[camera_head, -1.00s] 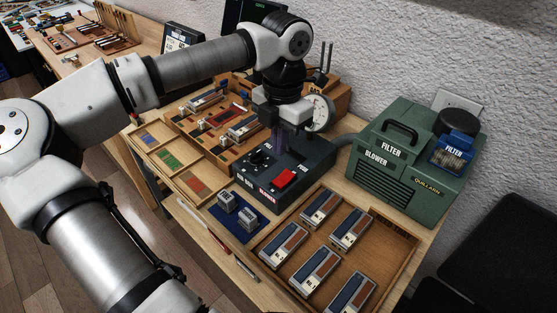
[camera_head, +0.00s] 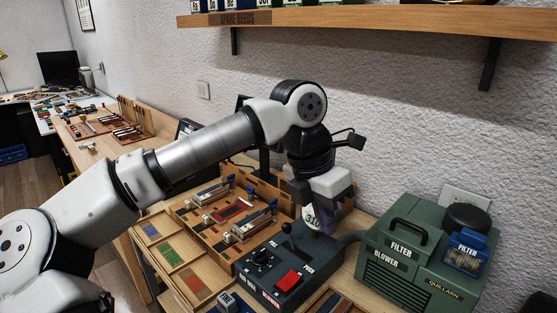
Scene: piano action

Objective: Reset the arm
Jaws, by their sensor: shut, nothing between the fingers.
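My arm reaches in from the left to the bench, bent at the black and white wrist joint. My gripper (camera_head: 329,224) points down, shut and empty, behind and to the right of the dark control box (camera_head: 285,268). The box has a black lever (camera_head: 287,236), a red switch (camera_head: 289,281) and a knob (camera_head: 261,258). The gripper looks apart from the lever. A round white dial marked with numbers (camera_head: 310,217) shows partly beside the fingers, and my gripper body hides the rest of it.
A wooden tray (camera_head: 225,215) with piano parts lies behind left. A wall shelf (camera_head: 375,18) overhangs above. The air above the blower is clear.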

